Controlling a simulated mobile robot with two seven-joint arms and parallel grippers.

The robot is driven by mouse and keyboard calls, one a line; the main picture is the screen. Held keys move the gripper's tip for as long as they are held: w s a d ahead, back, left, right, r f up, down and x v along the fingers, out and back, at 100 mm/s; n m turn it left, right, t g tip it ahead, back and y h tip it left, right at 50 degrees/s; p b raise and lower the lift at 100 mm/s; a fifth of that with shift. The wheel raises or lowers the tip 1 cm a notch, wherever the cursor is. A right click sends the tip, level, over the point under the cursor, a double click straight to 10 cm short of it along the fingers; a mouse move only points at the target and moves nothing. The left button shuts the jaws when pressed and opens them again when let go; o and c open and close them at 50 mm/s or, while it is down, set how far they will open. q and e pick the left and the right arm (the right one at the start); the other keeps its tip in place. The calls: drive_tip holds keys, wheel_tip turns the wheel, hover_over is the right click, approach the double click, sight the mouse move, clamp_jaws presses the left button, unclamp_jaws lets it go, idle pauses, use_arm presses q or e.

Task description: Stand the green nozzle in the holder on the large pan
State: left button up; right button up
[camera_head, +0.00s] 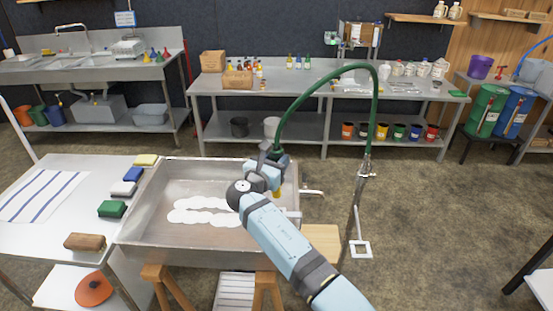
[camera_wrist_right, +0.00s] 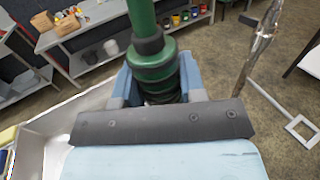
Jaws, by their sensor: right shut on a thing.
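The green nozzle (camera_wrist_right: 153,66) is between the blue fingers of my right gripper (camera_wrist_right: 158,88), which is shut on it in the wrist view. In the head view my right gripper (camera_head: 270,168) is over the right part of the large pan (camera_head: 140,222), and the green hose (camera_head: 312,91) rises from it. My gripper and arm cover most of the nozzle and its lower end. I cannot make out the holder on the pan; my arm covers part of the pan's right side. My left gripper is not in view.
The hose arcs to a metal stand (camera_head: 357,210) right of the pan. White foam (camera_head: 195,204) lies in the pan. Sponges, including a green one (camera_head: 112,209), and a brown brush (camera_head: 85,242) sit on the left table. A long workbench (camera_head: 310,82) stands behind; open floor lies right.

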sight(275, 195)
drive_tip(key=shift+f+b, duration=2.05)
drive_tip(key=shift+f, duration=1.45)
drive_tip(key=shift+f+b, duration=1.05)
drive_tip(key=shift+f, duration=1.4)
idle(1.0)
idle(0.3)
drive_tip(key=o, duration=1.1)
drive_tip(key=shift+d, duration=0.1)
drive_tip(key=shift+c, duration=0.2)
